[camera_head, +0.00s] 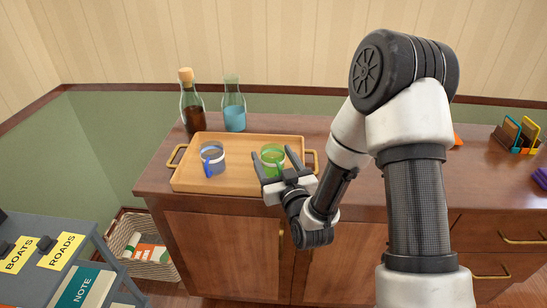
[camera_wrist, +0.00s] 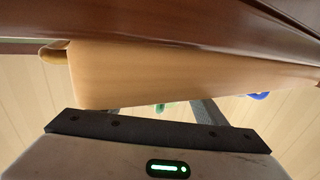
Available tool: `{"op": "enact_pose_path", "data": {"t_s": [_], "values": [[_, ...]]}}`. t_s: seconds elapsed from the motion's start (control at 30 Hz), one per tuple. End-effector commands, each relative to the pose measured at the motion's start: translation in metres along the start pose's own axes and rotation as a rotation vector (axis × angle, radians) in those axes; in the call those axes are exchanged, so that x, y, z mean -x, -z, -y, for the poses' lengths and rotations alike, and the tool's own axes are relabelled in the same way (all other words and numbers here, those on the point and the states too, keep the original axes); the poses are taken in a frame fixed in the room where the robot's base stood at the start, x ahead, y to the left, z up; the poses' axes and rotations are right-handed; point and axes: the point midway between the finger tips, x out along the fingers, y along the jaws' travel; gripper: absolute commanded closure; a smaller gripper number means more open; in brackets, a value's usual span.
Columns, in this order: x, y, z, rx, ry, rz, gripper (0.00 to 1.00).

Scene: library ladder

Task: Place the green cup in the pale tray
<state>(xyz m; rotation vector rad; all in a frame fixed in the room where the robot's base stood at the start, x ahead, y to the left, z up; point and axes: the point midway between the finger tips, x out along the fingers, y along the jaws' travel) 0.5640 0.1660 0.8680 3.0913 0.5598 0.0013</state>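The green cup (camera_head: 273,158) stands upright on the right half of the pale wooden tray (camera_head: 240,146), which lies on the cabinet top. My gripper (camera_head: 276,165) reaches in from the front right, its two fingers spread, at the near side of the green cup. I cannot tell whether either finger touches the cup. In the wrist view a small piece of green (camera_wrist: 165,107) shows between the spread fingers (camera_wrist: 163,108). The tray's pale side (camera_wrist: 180,72) fills the middle there and most of the cup is hidden.
A blue cup (camera_head: 212,158) stands on the tray's left half. A brown bottle (camera_head: 192,108) and a blue-filled bottle (camera_head: 234,112) stand behind the tray. A coloured organiser (camera_head: 518,135) is at the far right. A basket (camera_head: 140,248) and label-covered grey unit (camera_head: 70,235) are lower left.

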Motion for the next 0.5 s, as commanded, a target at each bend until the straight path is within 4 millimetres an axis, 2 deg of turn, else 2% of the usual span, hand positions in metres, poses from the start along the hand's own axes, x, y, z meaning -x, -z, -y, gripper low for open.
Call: {"op": "enact_pose_path", "data": {"t_s": [0.3, 0.5], "values": [[0.001, 0.006, 0.000, 0.000, 0.000, 0.001, 0.34], [0.038, 0.002, 0.000, -0.001, 0.001, 0.005, 0.34]]}}
